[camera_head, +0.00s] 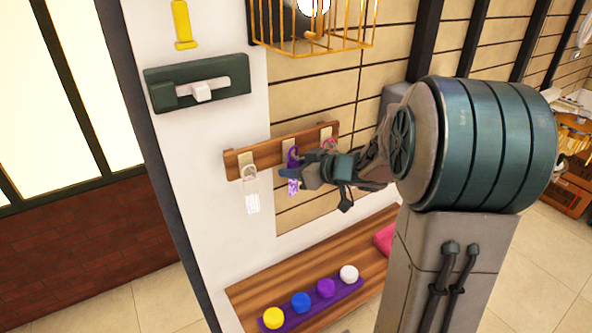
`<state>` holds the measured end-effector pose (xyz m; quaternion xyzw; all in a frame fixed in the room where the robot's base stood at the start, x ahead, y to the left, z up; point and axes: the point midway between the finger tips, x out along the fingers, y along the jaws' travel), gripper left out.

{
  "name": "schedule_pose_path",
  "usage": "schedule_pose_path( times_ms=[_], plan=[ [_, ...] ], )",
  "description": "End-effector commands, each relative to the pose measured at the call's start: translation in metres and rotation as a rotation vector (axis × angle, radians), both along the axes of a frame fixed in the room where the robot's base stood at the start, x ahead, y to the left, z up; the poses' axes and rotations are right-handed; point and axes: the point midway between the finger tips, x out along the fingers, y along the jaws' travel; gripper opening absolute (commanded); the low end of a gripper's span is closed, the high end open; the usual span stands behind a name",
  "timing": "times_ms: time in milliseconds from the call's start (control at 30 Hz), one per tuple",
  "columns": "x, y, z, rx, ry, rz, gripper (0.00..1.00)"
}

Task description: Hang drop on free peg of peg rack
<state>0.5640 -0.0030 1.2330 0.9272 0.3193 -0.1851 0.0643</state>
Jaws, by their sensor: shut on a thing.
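The wooden peg rack (268,155) is fixed along the wall left of centre. A clear drop (252,196) hangs from its left peg (246,163). A purple drop (293,187) is at the middle peg, with its loop up at the peg and its faceted end below my gripper. My gripper (289,175) is shut on the purple drop, partly covering it. I cannot tell whether the loop is around the peg or in front of it. A pinkish loop (329,143) shows at the right peg; what is below it is hidden behind my gripper and arm.
Below is a wooden bench (245,291) with a purple strip bearing yellow, blue, purple and white round pieces. A dark green wall plate (234,90) with a white lever is above the rack. A gold wire cage (340,42) hangs above right.

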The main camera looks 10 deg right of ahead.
Motion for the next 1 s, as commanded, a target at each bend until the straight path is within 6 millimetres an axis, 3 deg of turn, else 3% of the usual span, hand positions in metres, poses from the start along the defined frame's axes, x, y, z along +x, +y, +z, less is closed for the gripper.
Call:
schedule_pose_path(
  times_ms=[1000],
  plan=[
    [0.005, 0.001, -0.010, 0.000, -0.001, -0.001, 0.09]
  ],
)
